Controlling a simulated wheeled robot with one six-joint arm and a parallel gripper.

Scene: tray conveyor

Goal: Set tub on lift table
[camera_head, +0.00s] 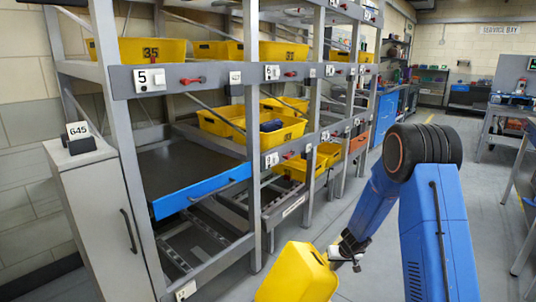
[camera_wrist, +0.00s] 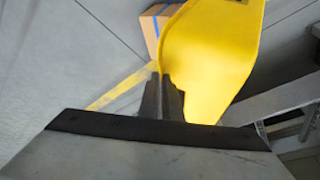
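A yellow tub (camera_head: 298,275) hangs tilted at the bottom middle of the head view, in front of the rack. My gripper (camera_head: 334,258) is at the tub's upper right edge. In the wrist view the tub (camera_wrist: 210,55) fills the upper middle, and the dark fingers (camera_wrist: 163,92) are close together on its edge, apparently shut on it. The tub's lower part is cut off in the head view. I cannot make out a lift table for certain in either view.
A rack holds several yellow tubs (camera_head: 153,51) on numbered shelves. A dark pull-out shelf with a blue front (camera_head: 203,190) juts from it. A grey cabinet (camera_head: 98,220) stands left. A box (camera_wrist: 152,25) lies beyond the tub. Grey floor (camera_head: 375,270) is open, with benches at right.

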